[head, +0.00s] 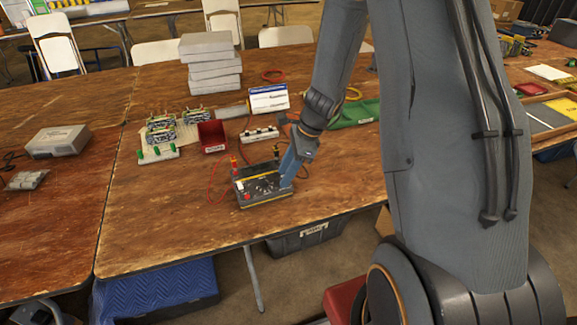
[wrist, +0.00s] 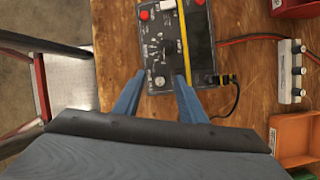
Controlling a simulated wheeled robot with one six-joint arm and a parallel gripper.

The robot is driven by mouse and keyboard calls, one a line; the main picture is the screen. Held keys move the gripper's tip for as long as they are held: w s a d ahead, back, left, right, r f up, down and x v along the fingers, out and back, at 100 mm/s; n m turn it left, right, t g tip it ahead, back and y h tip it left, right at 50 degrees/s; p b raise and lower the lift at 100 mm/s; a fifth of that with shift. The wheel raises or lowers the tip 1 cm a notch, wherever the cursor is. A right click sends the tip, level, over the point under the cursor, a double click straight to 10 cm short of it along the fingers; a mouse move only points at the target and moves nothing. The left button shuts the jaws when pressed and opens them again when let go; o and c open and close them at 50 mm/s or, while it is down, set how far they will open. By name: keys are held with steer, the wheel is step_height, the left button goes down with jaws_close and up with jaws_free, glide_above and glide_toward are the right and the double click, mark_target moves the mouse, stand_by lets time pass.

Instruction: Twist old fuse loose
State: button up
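The black charger box (head: 262,189) with a yellow stripe sits near the front edge of the wooden table, and it fills the top middle of the wrist view (wrist: 200,60). Its panel has red knobs, a dark dial (wrist: 160,48) and a small pale round fitting (wrist: 159,81), which may be the fuse holder. My gripper (head: 287,173) reaches down to the box's right side in the head view. In the wrist view its two blue fingers (wrist: 160,78) stand apart over the panel edge, with the pale fitting between their tips. I cannot tell whether they touch it.
A red bin (head: 212,137) and a white strip with posts (head: 259,134) stand behind the box. An orange bin (wrist: 297,140) is at right in the wrist view. Cables run from the box. A stack of grey cases (head: 210,65) stands farther back.

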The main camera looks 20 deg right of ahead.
steer(key=c, duration=0.9)
steer(key=shift+n+g+p, duration=0.45)
steer(key=shift+n+g, duration=0.05)
steer(key=shift+n, duration=0.6)
steer(key=shift+w, duration=0.1)
steer(key=shift+n+g, duration=0.3)
steer(key=shift+n, duration=0.9)
steer(key=shift+w+n+g+p, duration=0.1)
steer(key=shift+n+g+p, duration=0.2)
steer(key=shift+n+g, duration=0.55)
